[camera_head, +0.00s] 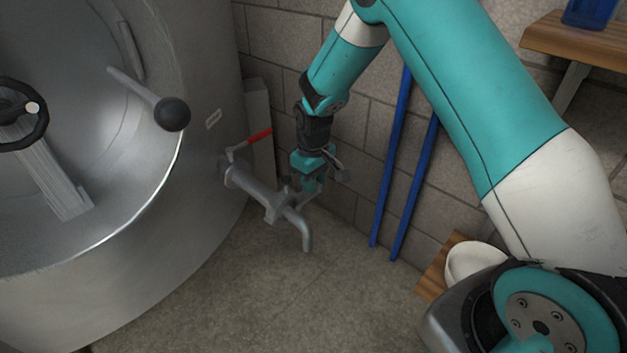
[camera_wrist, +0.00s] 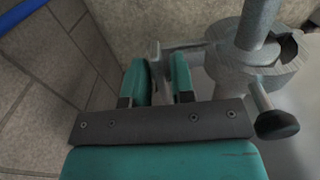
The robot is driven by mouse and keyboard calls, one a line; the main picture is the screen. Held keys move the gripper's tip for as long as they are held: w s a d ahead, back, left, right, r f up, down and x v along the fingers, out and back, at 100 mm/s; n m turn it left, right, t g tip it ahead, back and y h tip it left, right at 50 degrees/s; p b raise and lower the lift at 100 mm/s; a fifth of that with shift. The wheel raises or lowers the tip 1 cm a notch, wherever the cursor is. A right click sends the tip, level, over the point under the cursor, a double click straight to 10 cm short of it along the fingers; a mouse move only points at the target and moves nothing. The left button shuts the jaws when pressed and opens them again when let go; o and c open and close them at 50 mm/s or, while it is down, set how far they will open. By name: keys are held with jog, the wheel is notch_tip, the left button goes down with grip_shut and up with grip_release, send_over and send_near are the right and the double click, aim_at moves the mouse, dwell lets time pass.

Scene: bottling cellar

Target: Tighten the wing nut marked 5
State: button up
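A dark knob (camera_wrist: 276,124) on a stud sits right of the fingers. No mark 5 is readable, and I cannot make out which part is the wing nut.
The steel tank (camera_head: 200,200) fills the left, with a ball-ended handle (camera_head: 172,114) and a black handwheel (camera_head: 35,108). Two blue poles (camera_head: 395,165) lean on the block wall. A white bowl (camera_head: 475,262) stands on wood at right. The floor below the tap is clear.

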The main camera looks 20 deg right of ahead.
grip_shut()
jog(key=shift+r+m+p, duration=0.1)
jog(key=shift+m+p, duration=0.2)
jog(key=shift+p, duration=0.05)
jog(key=shift+r+m+p, duration=0.1)
jog(key=shift+m+p, duration=0.8)
jog(key=shift+p, duration=0.05)
jog(key=m+p, duration=0.1)
jog(key=m, duration=0.1)
jog(key=m+p, duration=0.3)
jog(key=m, duration=0.1)
jog(key=shift+a, duration=0.25)
jog(key=m+p, duration=0.2)
jog(key=m, duration=0.2)
jog(key=shift+w+a+m+p, duration=0.1)
jog(key=shift+m+p, duration=0.2)
jog(key=shift+m, duration=0.1)
jog(key=m+p, duration=0.1)
jog(key=m, duration=0.3)
jog(key=shift+w+m, duration=0.15)
jog(key=shift+m, duration=0.15)
jog(key=shift+p, duration=0.3)
